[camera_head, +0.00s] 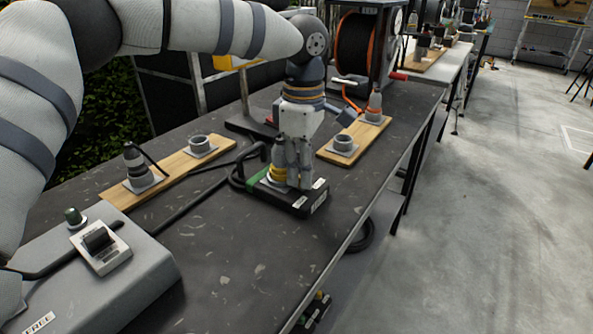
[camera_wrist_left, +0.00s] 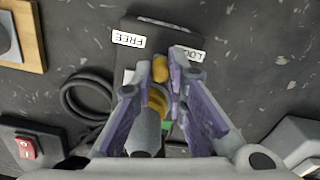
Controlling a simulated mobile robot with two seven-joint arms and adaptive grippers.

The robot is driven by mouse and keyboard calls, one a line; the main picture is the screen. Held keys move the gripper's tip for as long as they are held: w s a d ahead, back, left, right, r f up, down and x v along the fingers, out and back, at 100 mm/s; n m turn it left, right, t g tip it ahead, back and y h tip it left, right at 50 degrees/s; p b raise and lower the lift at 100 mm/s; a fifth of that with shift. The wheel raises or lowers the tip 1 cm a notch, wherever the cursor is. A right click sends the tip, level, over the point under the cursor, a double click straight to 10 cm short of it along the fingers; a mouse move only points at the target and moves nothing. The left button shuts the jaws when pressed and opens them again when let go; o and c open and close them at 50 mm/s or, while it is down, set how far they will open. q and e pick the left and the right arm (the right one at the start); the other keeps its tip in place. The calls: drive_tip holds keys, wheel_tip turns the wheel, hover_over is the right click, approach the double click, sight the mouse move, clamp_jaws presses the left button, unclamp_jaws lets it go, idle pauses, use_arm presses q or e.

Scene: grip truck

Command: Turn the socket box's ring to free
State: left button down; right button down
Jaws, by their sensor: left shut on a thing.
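The socket box (camera_head: 316,205) is a low black box on the dark bench, with a green patch at its left side. A grey plug stands in it, with a yellow ring (camera_head: 274,174) around its lower part. My left gripper (camera_head: 298,184) points down at the box. In the left wrist view its fingers (camera_wrist_left: 164,68) are shut on a yellow part of the ring (camera_wrist_left: 160,70). That part lies between the FREE label (camera_wrist_left: 128,40) and the LOCK label (camera_wrist_left: 196,54), which a finger partly covers. My right gripper is not in view.
Wooden boards with grey sockets and plugs lie left (camera_head: 180,172) and right (camera_head: 354,142) of the box. A grey console (camera_head: 130,285) with a switch stands front left. Black cables run behind the box. The bench in front is clear up to its right edge.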

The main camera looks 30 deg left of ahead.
use_arm(q)
drive_tip(key=n, duration=0.1)
drive_tip(key=w+n, duration=0.1)
drive_tip(key=n, duration=0.1)
drive_tip(key=shift+w, duration=0.25)
drive_tip(key=shift+w+n, duration=0.3)
drive_tip(key=shift+n, duration=0.4)
drive_tip(key=shift+w+n, duration=0.25)
drive_tip(key=shift+n, duration=0.45)
drive_tip(key=c, duration=1.6)
unclamp_jaws()
drive_tip(key=shift+a, duration=0.1)
wheel_tip(320, 180, up, 12)
drive_tip(key=shift+r, duration=0.1)
